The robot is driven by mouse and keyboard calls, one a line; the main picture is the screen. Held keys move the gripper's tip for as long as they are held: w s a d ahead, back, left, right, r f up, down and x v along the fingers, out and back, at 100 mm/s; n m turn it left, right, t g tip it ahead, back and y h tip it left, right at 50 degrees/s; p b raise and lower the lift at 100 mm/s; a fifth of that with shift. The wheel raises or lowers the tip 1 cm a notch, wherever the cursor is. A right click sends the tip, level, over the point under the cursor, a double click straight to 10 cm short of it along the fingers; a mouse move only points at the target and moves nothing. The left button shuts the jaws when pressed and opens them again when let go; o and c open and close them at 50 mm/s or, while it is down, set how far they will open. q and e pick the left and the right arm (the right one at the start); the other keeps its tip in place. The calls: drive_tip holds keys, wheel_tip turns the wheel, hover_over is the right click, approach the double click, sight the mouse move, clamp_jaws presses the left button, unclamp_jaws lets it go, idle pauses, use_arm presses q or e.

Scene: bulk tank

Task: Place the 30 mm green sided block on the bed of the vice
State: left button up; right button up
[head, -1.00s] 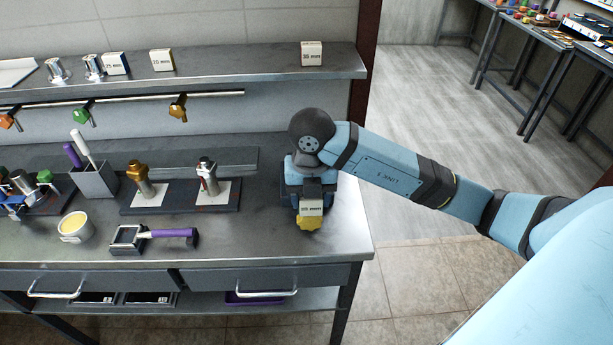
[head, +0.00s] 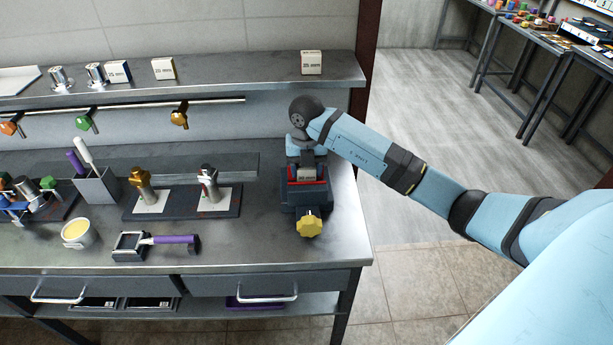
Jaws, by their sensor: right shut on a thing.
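The vice (head: 309,205) stands near the right end of the bench, with a dark body, red-edged jaws and a yellow knob (head: 309,225) at its front. A small pale block (head: 306,175) with a label shows between the red edges. The label is too small to read and no green side shows. My right gripper (head: 306,168) is over the vice, shut on this block. Its fingers are mostly hidden by the wrist. I cannot tell whether the block touches the vice bed. My left gripper is not in view.
Labelled blocks (head: 312,62) stand on the upper shelf (head: 240,78). On the bench (head: 250,235), left of the vice, are a block stand with two clamped pieces (head: 180,207), a purple-handled tool (head: 172,239), a cup (head: 78,233) and a pen holder (head: 97,186).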

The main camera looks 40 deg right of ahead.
sight(306, 177)
wheel_tip(306, 177, down, 3)
drive_tip(key=shift+f, duration=0.1)
drive_tip(key=shift+f, duration=0.15)
drive_tip(key=o, duration=1)
wheel_tip(306, 177, up, 8)
drive_tip(key=shift+f, duration=0.1)
